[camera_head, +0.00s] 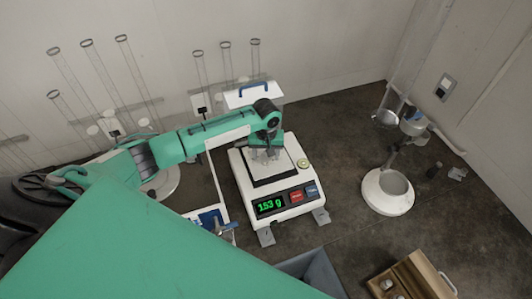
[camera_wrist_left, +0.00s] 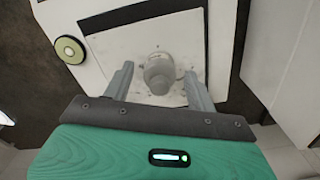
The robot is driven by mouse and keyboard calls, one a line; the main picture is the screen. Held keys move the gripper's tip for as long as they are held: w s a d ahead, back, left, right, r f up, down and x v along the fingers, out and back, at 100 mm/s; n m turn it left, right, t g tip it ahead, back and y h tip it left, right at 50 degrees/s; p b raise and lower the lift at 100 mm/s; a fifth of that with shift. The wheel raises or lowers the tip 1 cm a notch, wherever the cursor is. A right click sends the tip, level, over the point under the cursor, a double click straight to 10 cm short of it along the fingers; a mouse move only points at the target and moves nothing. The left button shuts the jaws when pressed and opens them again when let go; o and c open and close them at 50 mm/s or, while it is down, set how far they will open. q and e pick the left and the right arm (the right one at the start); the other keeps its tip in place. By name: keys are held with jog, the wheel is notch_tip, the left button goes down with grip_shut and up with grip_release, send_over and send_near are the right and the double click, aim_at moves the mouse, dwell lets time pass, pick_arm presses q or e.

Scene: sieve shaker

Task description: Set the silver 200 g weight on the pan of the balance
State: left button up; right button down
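The silver weight (camera_wrist_left: 158,72) stands upright on the light pan (camera_wrist_left: 112,50) of the balance in the left wrist view. The white balance (camera_head: 288,190) is in the middle of the head view, and its green display (camera_head: 270,205) seems to read 153 g. My left gripper (camera_head: 266,154) points down over the pan. In the left wrist view its fingers (camera_wrist_left: 158,86) are apart, one on each side of the weight, with a visible gap to it. In the head view the gripper mostly hides the weight. My right gripper is not in view.
An open wooden box (camera_head: 418,278) with small weights lies at the lower right, next to a grey-blue bin (camera_head: 312,270). A white stand with a round base (camera_head: 388,192) is at the right. A white cover with a blue handle (camera_head: 253,93) is behind the balance.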

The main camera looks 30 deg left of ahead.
pick_arm(q)
notch_tip(320, 180, up, 12)
jog(key=b, duration=0.4)
jog(key=shift+r, duration=0.15)
dwell(0.6)
